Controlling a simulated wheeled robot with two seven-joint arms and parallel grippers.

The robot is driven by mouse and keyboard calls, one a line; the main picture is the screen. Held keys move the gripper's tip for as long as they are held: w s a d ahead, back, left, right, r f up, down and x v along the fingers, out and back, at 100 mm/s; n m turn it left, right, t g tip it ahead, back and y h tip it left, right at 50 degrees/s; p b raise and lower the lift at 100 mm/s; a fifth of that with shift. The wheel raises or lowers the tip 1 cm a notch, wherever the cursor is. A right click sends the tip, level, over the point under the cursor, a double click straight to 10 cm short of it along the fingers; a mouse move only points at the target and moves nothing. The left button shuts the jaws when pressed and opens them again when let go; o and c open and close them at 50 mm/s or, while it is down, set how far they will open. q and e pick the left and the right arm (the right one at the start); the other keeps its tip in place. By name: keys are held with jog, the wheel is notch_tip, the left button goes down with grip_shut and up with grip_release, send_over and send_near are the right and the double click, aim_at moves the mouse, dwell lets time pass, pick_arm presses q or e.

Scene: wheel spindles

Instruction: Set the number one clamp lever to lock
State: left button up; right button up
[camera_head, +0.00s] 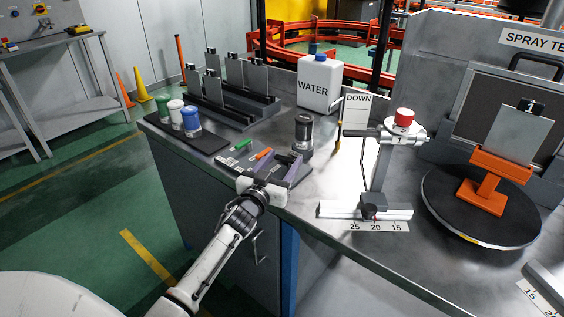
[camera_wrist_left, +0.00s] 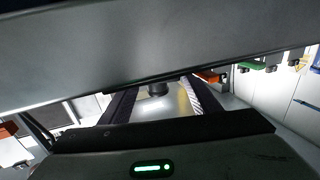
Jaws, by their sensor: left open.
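A dark clamp block (camera_head: 373,203) sits on the white rail above a scale marked 25, 20 and 15. A small dark knob or lever shows on its front; its setting is too small to read. A thin post rises from the block to a white spray head (camera_head: 392,133) with a red cap, and a "DOWN" sign (camera_head: 357,109) stands beside it. My left gripper (camera_head: 274,168) is open over the left part of the bench, left of the clamp and apart from it. In the left wrist view, a large grey surface hides much of the scene. My right gripper is out of view.
A black cylinder (camera_head: 303,135) stands just beyond my left gripper. Small bottles (camera_head: 191,121), plate racks (camera_head: 235,100) and a water can (camera_head: 320,83) stand farther back. A round turntable (camera_head: 447,215) with an orange stand (camera_head: 487,190) is right of the clamp. The bench front by the rail is clear.

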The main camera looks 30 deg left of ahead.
pick_arm(q)
jog(key=c, duration=0.7)
jog(key=shift+w+a+r+m+h+p, duration=0.1)
jog(key=shift+a+r+m+h+p, duration=0.15)
jog(key=shift+m+h+p, duration=0.5)
jog(key=shift+h+p, duration=0.35)
jog(key=shift+h, duration=0.1)
jog(key=shift+w+a+m+h, duration=0.1)
jog(key=shift+m+h, duration=0.25)
jog(key=shift+h, duration=0.15)
jog(key=shift+w+f+m+h, duration=0.15)
jog(key=shift+m+h, duration=0.35)
jog(key=shift+h, duration=0.3)
